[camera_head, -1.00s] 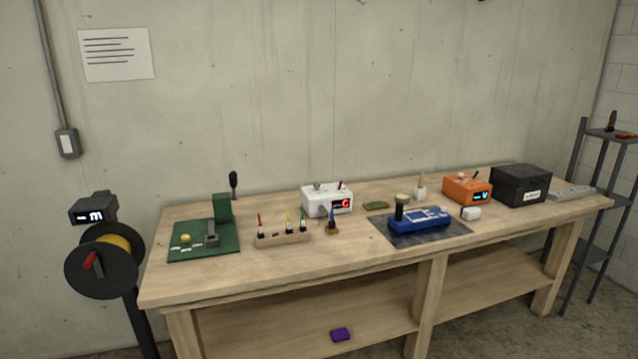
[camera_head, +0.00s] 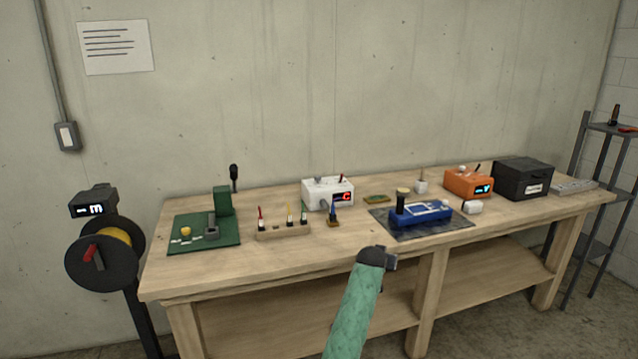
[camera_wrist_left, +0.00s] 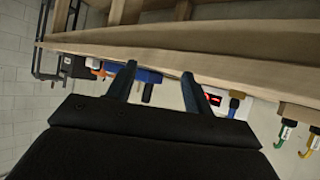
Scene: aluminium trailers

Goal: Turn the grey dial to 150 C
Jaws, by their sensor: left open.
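A white box (camera_head: 316,189) with a red lit display (camera_head: 342,197) stands toward the back middle of the bench. A small grey knob (camera_head: 325,205), likely the grey dial, sits on its front left of the display; its setting is too small to read. My left gripper (camera_head: 378,258) is in front of the bench's front edge, right of the white box and apart from it. In the left wrist view, which is upside down, its two fingers (camera_wrist_left: 158,70) are spread and empty. The red display (camera_wrist_left: 213,100) shows beside one finger there; the knob cannot be made out. My right gripper is out of view.
The wooden bench (camera_head: 290,263) has a front edge near my gripper. A tool rack (camera_head: 283,234) and small blue-handled tool (camera_head: 333,215) stand before the white box. A blue device (camera_head: 425,213) on a dark mat is to the right; a green mat (camera_head: 204,244) is left.

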